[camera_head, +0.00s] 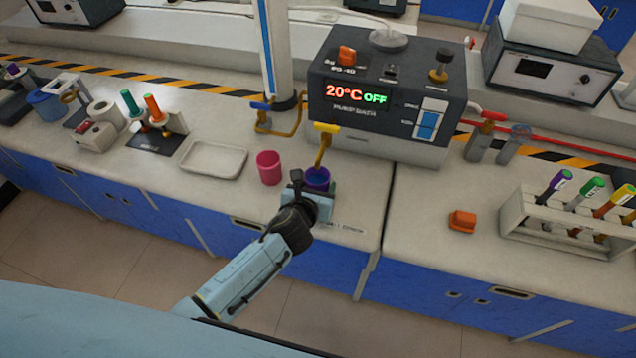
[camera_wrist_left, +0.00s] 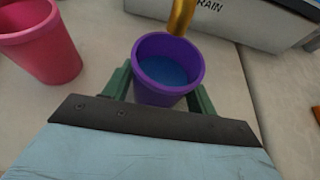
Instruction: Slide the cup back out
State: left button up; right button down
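The purple cup (camera_head: 317,179) stands on the bench in front of the machine, under its yellow spout (camera_head: 324,146). In the left wrist view the cup (camera_wrist_left: 168,62) is upright with blue liquid (camera_wrist_left: 166,70) inside, and the spout (camera_wrist_left: 182,16) hangs above its far rim. My left gripper (camera_head: 318,186) is low at the cup, coming from the front. Its green fingers (camera_wrist_left: 160,95) lie along both sides of the cup and look closed against it; the lower part of the cup is hidden by the gripper. My right gripper is in neither view.
A pink cup (camera_head: 269,167) stands just left of the purple one. A white tray (camera_head: 214,159) lies further left. An orange block (camera_head: 462,221) and a marker rack (camera_head: 560,225) are to the right. The bench's front edge is close.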

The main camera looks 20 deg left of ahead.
aim_at(366, 204)
pick_arm(q)
jog(key=shift+c, duration=1.4)
jog(key=shift+d, duration=0.1)
jog(key=shift+w+d+b, duration=0.1)
jog(key=shift+d+b, duration=0.6)
jog(key=shift+d, duration=2.85)
jog(key=shift+w+d+b, duration=0.1)
jog(key=shift+d+b, duration=0.55)
jog(key=shift+d, duration=1.9)
jog(key=o, duration=0.8)
